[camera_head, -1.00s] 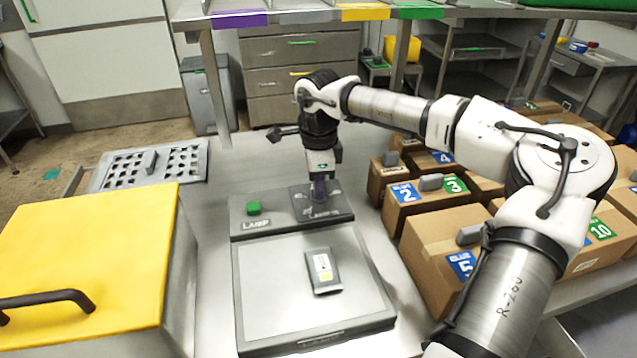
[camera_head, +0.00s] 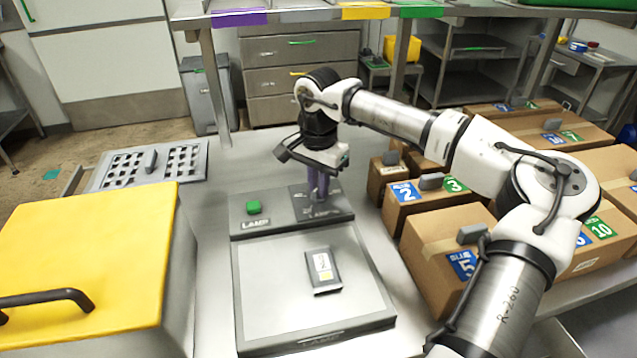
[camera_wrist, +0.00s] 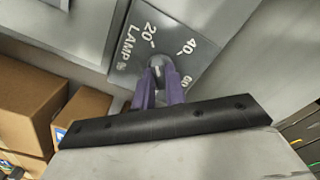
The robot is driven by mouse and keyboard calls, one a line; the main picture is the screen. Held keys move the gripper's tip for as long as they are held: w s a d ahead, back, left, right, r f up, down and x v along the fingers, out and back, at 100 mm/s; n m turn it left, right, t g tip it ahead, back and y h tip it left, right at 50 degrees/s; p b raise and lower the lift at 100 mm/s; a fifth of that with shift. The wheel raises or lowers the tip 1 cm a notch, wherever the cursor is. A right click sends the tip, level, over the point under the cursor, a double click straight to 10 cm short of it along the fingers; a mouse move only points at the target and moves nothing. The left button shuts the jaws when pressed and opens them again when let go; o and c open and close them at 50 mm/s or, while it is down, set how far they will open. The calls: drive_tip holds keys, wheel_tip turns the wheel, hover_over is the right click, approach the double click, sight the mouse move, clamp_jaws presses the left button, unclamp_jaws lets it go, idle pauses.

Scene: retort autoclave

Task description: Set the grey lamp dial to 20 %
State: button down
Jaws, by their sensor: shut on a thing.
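The grey lamp dial (camera_wrist: 165,72) sits on a dark grey plate (camera_wrist: 135,42) marked LAMP %, with the marks 20, 40 and 60 readable in the wrist view. My gripper (camera_wrist: 160,85) has purple fingers and is shut on the dial. The fingers hide much of the dial, so where its pointer stands cannot be told. In the head view my gripper (camera_head: 319,190) points down onto the same plate (camera_head: 338,208), at the right end of the lamp panel (camera_head: 280,222). A green button (camera_head: 253,207) is at the panel's left.
A grey lamp box (camera_head: 270,290) with a small labelled pouch (camera_head: 322,271) lies in front. A yellow-lidded box (camera_head: 85,255) stands left. Cardboard boxes (camera_head: 430,240) crowd the right. A shelf edge (camera_head: 300,16) runs above behind.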

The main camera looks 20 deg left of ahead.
drive_tip(key=shift+n, duration=0.5)
drive_tip(key=c, duration=1.4)
unclamp_jaws()
drive_tip(key=shift+c, duration=0.2)
wheel_tip(320, 180, up, 14)
drive_tip(key=b, duration=0.1)
drive_tip(key=shift+b, duration=0.35)
